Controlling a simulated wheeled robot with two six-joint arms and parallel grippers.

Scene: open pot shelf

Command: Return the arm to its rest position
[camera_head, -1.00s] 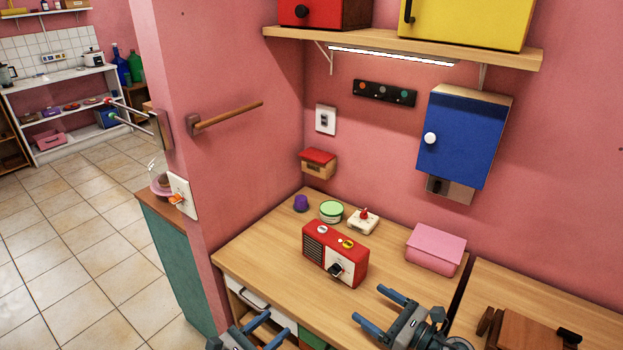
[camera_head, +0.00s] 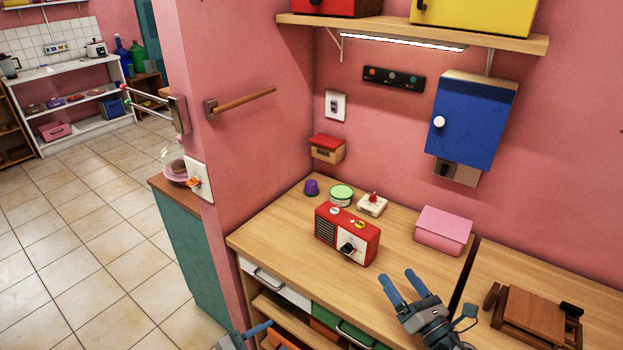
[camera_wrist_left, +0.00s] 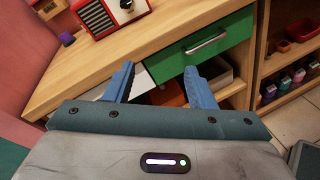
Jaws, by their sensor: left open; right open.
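My right gripper (camera_head: 396,289) is open and empty above the front right part of the wooden counter (camera_head: 283,241) in the head view. Its two blue fingers point up and to the left, apart from the red radio and the pink box. My left gripper shows only in part at the bottom edge of the head view (camera_head: 258,329). In the left wrist view its two blue fingers (camera_wrist_left: 160,82) are apart with nothing between them. They are in front of the counter's drawers, near the green drawer (camera_wrist_left: 203,55).
On the counter stand a red radio (camera_head: 346,235), a pink box (camera_head: 443,231), a green-lidded tin (camera_head: 341,195) and a purple cup (camera_head: 311,187). A blue cabinet (camera_head: 468,122) hangs on the wall. A wooden rack (camera_head: 535,322) is at right. Tiled floor (camera_head: 80,230) is clear at left.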

